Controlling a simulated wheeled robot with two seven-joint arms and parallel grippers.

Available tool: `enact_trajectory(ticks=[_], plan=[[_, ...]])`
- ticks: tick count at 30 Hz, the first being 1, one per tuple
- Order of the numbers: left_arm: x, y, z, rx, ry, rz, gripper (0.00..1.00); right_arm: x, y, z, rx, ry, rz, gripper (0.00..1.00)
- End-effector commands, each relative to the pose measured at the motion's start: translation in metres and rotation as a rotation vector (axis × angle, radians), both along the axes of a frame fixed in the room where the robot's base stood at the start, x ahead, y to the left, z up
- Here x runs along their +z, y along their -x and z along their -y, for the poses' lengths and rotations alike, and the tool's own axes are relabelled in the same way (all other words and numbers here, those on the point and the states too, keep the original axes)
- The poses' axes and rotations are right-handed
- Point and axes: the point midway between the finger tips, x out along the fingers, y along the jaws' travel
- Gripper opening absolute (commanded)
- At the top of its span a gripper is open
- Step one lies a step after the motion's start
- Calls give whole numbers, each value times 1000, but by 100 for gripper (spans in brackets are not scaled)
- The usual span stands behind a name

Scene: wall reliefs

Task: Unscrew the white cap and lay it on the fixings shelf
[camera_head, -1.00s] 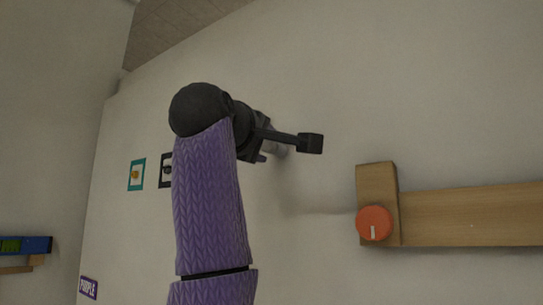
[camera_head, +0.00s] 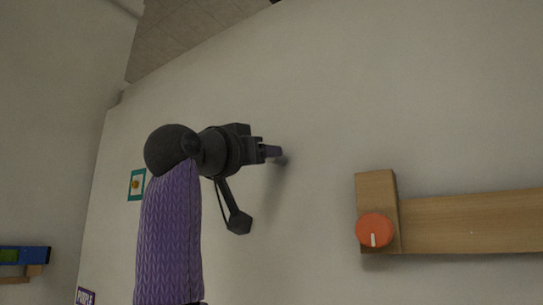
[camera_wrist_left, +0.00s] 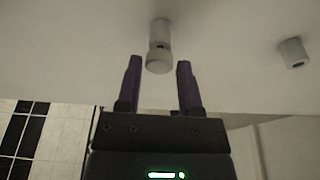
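In the left wrist view a pale stub stands out from the wall and ends in a whitish round cap (camera_wrist_left: 159,63). My left gripper (camera_wrist_left: 158,68) is open, with its two purple fingers on either side of the cap. A gap shows between each finger and the cap. In the head view my left gripper (camera_head: 272,153) reaches towards the wall, and the cap cannot be made out there. I cannot pick out a fixings shelf in either view. My right gripper is not in view.
A second grey stub (camera_wrist_left: 292,53) is on the wall to the right in the wrist view. In the head view a wooden board (camera_head: 470,221) with an orange knob (camera_head: 374,230) is at right, and a blue device (camera_head: 22,255) is at lower left.

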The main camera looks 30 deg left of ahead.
Motion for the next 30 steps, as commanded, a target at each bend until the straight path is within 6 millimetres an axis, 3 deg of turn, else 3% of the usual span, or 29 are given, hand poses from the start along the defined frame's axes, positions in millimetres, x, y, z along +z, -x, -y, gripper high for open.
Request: enact_trajectory(ticks=[1, 6, 10, 17, 25, 30], plan=[[0, 0, 0, 0, 1, 0, 34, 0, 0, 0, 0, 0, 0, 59], [0, 0, 0, 0, 2, 0, 0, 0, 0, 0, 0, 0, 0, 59], [0, 0, 0, 0, 34, -3, 0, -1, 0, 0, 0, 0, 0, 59], [0, 1, 2, -1, 436, -34, 0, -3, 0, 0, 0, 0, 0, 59], [1, 1, 1, 0, 476, -38, 0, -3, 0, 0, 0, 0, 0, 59], [3, 1, 3, -2, 815, -65, 0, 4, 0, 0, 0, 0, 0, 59]])
